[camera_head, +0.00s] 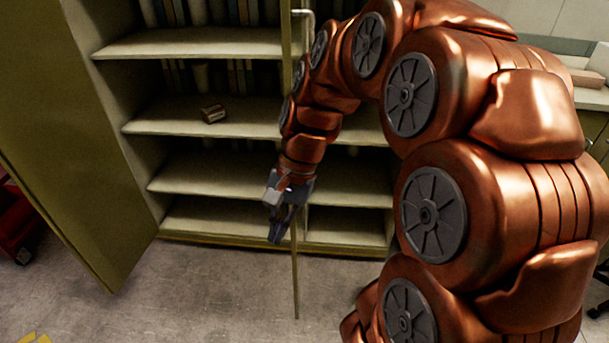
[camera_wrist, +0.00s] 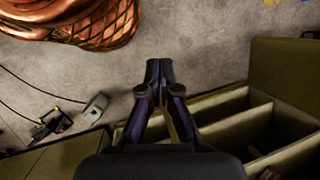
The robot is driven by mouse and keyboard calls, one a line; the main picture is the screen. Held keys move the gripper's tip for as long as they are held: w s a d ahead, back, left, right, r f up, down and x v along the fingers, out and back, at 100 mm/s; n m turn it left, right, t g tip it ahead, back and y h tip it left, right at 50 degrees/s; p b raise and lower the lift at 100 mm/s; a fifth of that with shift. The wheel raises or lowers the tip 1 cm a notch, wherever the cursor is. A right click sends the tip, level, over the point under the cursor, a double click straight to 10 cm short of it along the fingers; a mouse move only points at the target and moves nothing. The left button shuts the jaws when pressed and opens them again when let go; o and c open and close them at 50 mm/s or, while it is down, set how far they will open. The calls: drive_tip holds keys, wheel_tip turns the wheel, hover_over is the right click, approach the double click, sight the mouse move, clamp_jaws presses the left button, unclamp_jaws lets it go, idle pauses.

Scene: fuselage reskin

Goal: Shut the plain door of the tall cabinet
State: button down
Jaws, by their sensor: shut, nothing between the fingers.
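The tall cabinet (camera_head: 200,130) stands open with its shelves facing me. Its left door (camera_head: 60,130) is swung wide open, a flat olive panel with no handle visible on the face I see. A second door (camera_head: 296,285) stands out from the cabinet almost edge-on, a thin olive strip with a metal handle (camera_head: 303,13) near its top. My gripper (camera_head: 277,238) is shut and empty, pointing down beside this strip at the height of the low shelves. Whether they touch is unclear. In the wrist view the shut fingers (camera_wrist: 160,70) are over the floor, with the shelves at right.
A small box (camera_head: 212,113) lies on a middle shelf, and books fill the upper shelves. A red object (camera_head: 17,220) stands on the floor at far left. A counter (camera_head: 590,98) is at the right. The floor (camera_head: 200,290) before the cabinet is clear.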

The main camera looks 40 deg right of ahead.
drive_tip(key=w+d+m+t+y, duration=0.1)
drive_tip(key=w+d+m+t, duration=0.2)
drive_tip(key=w+d+m, duration=0.7)
drive_tip(key=s+d+m+t+y, duration=0.1)
drive_tip(key=d+m+t+y, duration=0.3)
drive_tip(key=d, duration=1.2)
drive_tip(key=w+a+f+m+h+p, duration=0.1)
drive_tip(key=w+a+f+h+p, duration=0.1)
drive_tip(key=w+a+f+p, duration=0.2)
drive_tip(key=shift+w+a+f+g, duration=0.3)
drive_tip(key=shift+w+a+f, duration=1.3)
drive_tip(key=shift+a, duration=0.5)
drive_tip(key=shift+s, duration=0.1)
